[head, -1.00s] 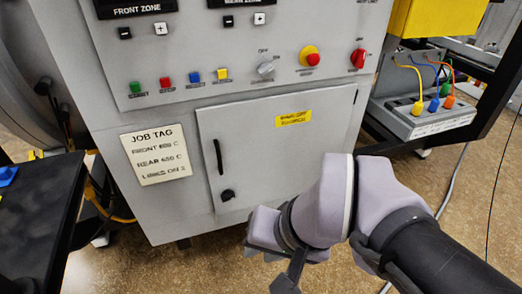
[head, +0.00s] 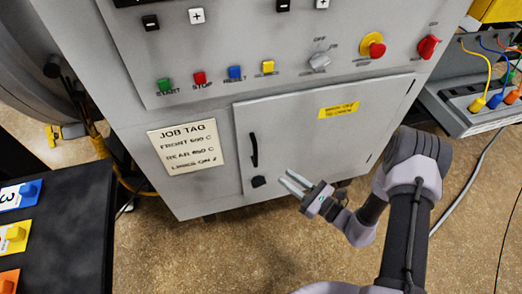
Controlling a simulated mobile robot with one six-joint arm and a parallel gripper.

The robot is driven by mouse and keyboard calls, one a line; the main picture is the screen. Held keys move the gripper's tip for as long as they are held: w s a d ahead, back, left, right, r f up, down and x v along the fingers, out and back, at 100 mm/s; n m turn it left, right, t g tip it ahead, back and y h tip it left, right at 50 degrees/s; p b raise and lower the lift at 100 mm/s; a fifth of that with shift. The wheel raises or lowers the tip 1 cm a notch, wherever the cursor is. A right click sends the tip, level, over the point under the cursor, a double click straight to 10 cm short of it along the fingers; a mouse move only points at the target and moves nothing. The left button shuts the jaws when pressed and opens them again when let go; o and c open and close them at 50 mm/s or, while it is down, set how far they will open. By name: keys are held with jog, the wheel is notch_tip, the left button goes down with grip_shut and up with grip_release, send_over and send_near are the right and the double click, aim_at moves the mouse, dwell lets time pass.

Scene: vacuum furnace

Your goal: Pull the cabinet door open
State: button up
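The grey cabinet door (head: 300,140) is shut flush in the front of the furnace cabinet. Its black vertical bar handle (head: 254,150) is near the door's left edge. A small black knob (head: 258,181) sits just below the handle. A yellow label (head: 339,110) is at the door's upper right. My gripper (head: 284,178) is in front of the door's lower left, just right of the knob and below the handle. Its two pale fingers point left and up with a gap between them. They hold nothing, and I see no contact with the handle.
Above the door is a control panel with coloured buttons, a grey rotary switch (head: 320,61), a red emergency stop (head: 377,50) and a red knob (head: 428,46). A job tag (head: 187,149) is left of the door. A dark table (head: 60,240) stands at lower left. Floor in front is open.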

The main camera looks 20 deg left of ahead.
aim_at(256, 164)
jog(key=shift+b+x, duration=1.45)
jog(key=shift+x, duration=5.75)
jog(key=shift+s, duration=0.1)
grip_shut()
jog(key=shift+f, duration=0.1)
